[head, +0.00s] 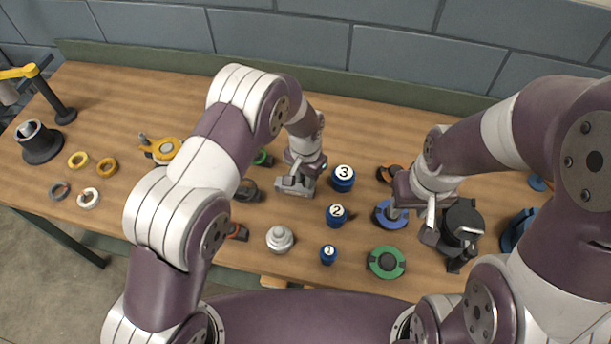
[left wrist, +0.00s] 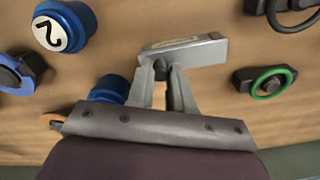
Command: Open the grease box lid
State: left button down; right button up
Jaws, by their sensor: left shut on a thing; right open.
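A silver-grey metal box (left wrist: 195,50), which I take to be the grease box, lies under my left gripper (left wrist: 164,78). In the left wrist view, the two fingers are shut on a small dark knob (left wrist: 160,70) at the near side of the box. In the head view the box (head: 295,186) shows just below the left hand, which hides part of it. I cannot tell whether the lid is raised. My right gripper (head: 432,222) is open in the head view, beside a black round device (head: 462,222).
Blue numbered canisters 3 (head: 343,178), 2 (head: 336,215) and 1 (head: 328,254) stand right of the box. A silver stepped part (head: 280,239) and a green ring (head: 386,262) are at the front. The back of the wooden table is clear.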

pick_arm(q)
jog(key=shift+r, duration=0.1)
jog(key=shift+w+a+r+h, duration=0.1)
jog(key=shift+a+r+h, duration=0.05)
jog(key=shift+h, duration=0.25)
jog(key=shift+a+r+h+b, duration=0.15)
jog(key=shift+a+h+b, duration=0.15)
jog(key=shift+h+b, duration=0.35)
jog(key=h+b, duration=0.1)
jog(key=a+r+b, duration=0.1)
jog(key=b, duration=0.1)
jog(key=g+h+b, duration=0.1)
jog(key=b, duration=0.1)
jog(key=shift+w+a+r+h, duration=0.15)
jog(key=shift+w+a+h, duration=0.05)
jog(key=shift+a+h, duration=0.15)
jog(key=shift+a+r+h+b, duration=0.3)
jog(key=shift+r+h+b, duration=0.1)
jog(key=shift+b, duration=0.05)
jog(key=shift+w+a+r+h, duration=0.1)
jog(key=shift+a+r+h, duration=0.25)
jog(key=shift+h, duration=0.25)
